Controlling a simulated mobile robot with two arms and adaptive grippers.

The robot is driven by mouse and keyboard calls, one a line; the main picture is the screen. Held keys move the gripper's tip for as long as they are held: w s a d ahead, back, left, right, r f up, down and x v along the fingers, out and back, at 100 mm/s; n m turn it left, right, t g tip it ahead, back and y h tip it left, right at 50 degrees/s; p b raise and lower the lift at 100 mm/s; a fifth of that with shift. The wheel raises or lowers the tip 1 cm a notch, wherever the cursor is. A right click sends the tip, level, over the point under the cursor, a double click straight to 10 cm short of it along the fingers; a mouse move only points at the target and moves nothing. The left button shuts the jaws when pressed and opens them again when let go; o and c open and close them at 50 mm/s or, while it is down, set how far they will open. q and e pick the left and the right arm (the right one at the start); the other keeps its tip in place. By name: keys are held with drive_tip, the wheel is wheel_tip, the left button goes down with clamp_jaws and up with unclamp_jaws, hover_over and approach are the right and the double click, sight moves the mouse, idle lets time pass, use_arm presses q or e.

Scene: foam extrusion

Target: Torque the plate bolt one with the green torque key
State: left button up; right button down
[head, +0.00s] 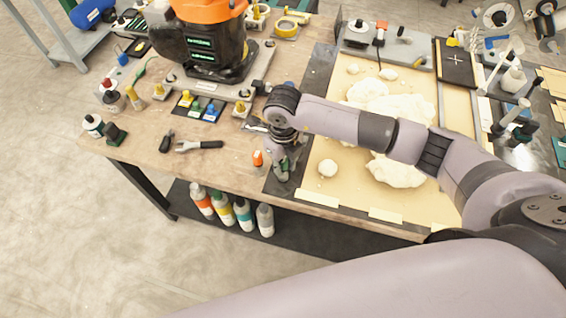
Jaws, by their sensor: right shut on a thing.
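My right gripper (282,168) reaches down over the dark strip at the front of the workbench, left of the foam-covered board. It is shut on a small, partly hidden thing that looks greenish; I cannot tell for certain what it is. The metal plate (215,88) under the orange and black machine carries several yellow-capped bolts, one at its front right corner (241,109). The gripper is right of and in front of that corner, apart from it. Which bolt is number one cannot be read. A dark mat with yellow, green and blue pieces (197,106) lies in front of the plate. My left gripper is out of view.
The orange and black machine (208,38) stands on the plate. An adjustable wrench (198,145) and an orange-capped item (257,158) lie at the bench front. Pale foam lumps (395,110) cover the board on the right. Bottles (244,214) stand on the lower shelf.

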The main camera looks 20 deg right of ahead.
drive_tip(key=shift+r+p, duration=1.3)
drive_tip(key=shift+r, duration=0.9)
drive_tip(key=c, duration=2)
unclamp_jaws()
clamp_jaws()
